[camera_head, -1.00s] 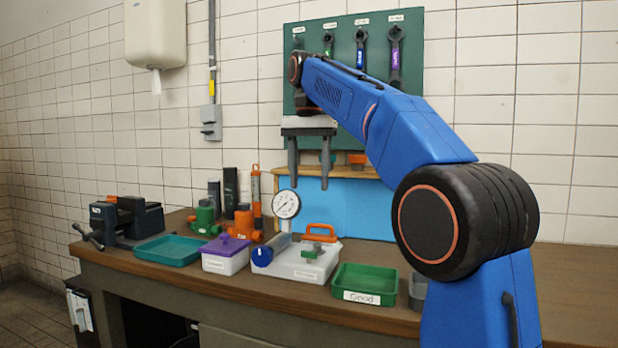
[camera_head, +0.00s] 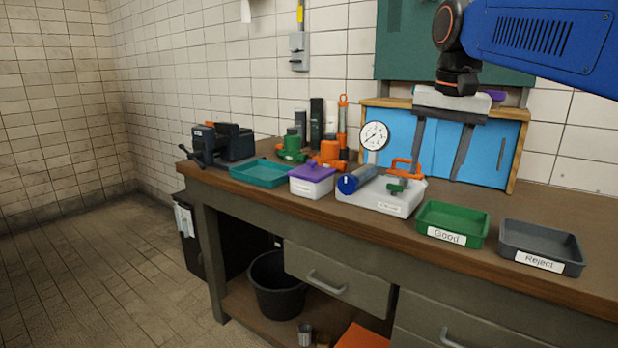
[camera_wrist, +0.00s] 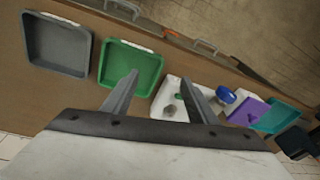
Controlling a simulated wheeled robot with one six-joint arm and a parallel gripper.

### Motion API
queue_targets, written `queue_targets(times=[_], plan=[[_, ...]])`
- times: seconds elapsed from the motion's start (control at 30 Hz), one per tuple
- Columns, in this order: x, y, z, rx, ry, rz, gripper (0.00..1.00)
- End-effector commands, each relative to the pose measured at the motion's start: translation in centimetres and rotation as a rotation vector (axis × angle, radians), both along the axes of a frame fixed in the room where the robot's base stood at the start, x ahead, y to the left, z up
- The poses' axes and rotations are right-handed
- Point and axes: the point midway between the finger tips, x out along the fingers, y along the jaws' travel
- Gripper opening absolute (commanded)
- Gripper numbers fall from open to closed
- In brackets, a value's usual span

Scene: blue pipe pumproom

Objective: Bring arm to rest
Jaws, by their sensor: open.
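My gripper (camera_head: 436,150) hangs fingers-down above the back of the workbench (camera_head: 400,232), in front of the blue cabinet (camera_head: 487,153). Its two fingers are apart with nothing between them. In the wrist view my gripper (camera_wrist: 160,92) is also open and empty, with the bench below it. The blue arm reaches in from the upper right of the head view. The fingers appear clear of the bench objects.
Floor at left is clear.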

Motion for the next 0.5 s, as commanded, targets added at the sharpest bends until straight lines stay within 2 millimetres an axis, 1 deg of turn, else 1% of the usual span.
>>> queue_targets(times=[0.03,0.27,0.47,0.5], plan=[[-1.5,-0.3,-1.2,-0.003,-0.013,0.018,0.53],[-6.9,-1.4,-7.4,-0.024,-0.077,0.114,0.53],[-11.7,-2.2,-13.7,-0.05,-0.133,0.197,0.53],[-12.7,-2.3,-15.1,-0.055,-0.144,0.214,0.53]])
